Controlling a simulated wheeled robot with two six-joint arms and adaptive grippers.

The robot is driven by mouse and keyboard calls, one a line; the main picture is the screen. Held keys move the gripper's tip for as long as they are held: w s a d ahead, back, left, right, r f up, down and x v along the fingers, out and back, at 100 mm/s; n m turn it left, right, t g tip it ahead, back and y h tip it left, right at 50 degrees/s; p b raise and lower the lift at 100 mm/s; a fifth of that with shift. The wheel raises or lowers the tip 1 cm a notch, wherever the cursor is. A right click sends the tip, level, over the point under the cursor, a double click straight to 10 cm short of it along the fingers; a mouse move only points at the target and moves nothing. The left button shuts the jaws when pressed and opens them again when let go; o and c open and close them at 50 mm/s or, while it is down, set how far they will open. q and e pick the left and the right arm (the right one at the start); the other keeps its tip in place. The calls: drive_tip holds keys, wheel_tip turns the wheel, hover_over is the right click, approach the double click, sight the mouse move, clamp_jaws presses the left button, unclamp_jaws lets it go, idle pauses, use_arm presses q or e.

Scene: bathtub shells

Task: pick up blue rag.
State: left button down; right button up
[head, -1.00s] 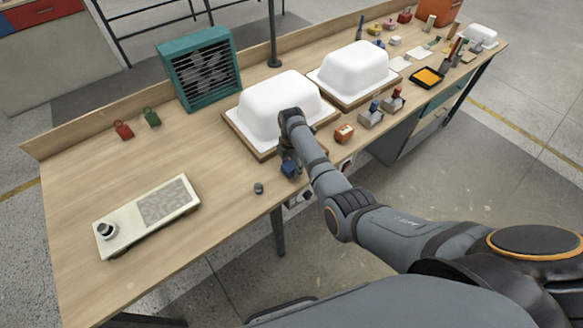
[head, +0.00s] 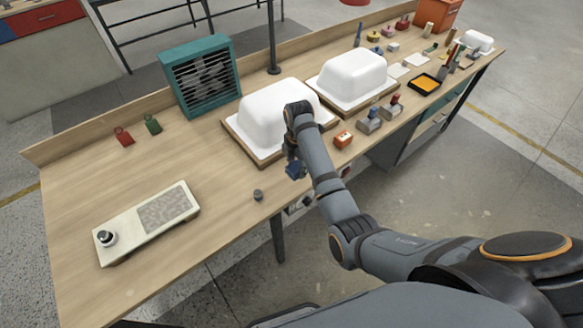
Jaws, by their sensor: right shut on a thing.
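The blue rag (head: 295,171) is a small dark blue bundle at the front edge of the wooden workbench, just in front of the nearer white tub shell. My right gripper (head: 293,162) points down over it and is shut on it. The wrist and forearm hide most of the fingers. I cannot tell whether the rag is touching the bench top. My left gripper is not in view.
The nearer white tub shell (head: 268,113) on its wooden board stands beside my right wrist. A second shell (head: 352,75) is behind it. A small grey knob (head: 258,195) and a beige panel (head: 147,221) lie to the left. A red-orange block (head: 343,139) is to the right.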

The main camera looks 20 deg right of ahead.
drive_tip(key=s+d+r+p, duration=0.3)
drive_tip(key=s+r, duration=0.2)
drive_tip(key=s, duration=0.5)
drive_tip(key=shift+r, duration=0.3)
